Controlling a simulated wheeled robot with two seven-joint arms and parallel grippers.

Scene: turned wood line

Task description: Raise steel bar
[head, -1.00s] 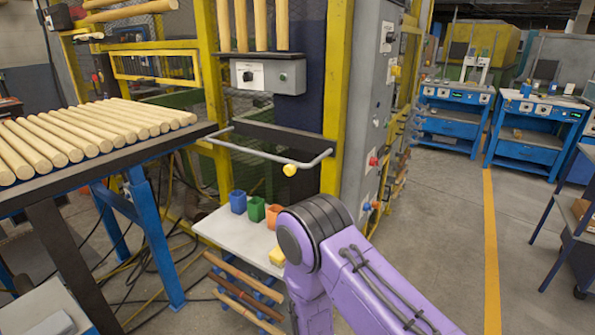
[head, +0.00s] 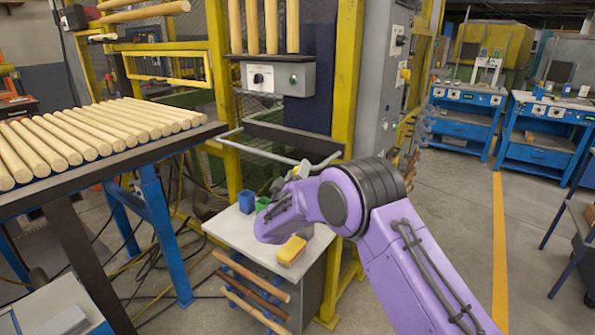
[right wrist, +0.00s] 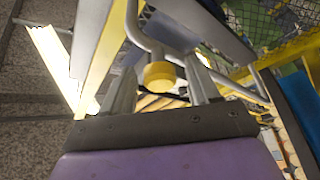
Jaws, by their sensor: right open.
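The steel bar (head: 258,152) is a bent grey bar across the front of the yellow-framed machine, below the grey control box. My left gripper is not in view.
A white shelf (head: 232,229) below the bar holds a blue bin (head: 247,201), a green bin (head: 262,204) and a yellow block (head: 291,250). A rack of wooden rods (head: 90,135) stands at the left. Open floor lies right of my arm.

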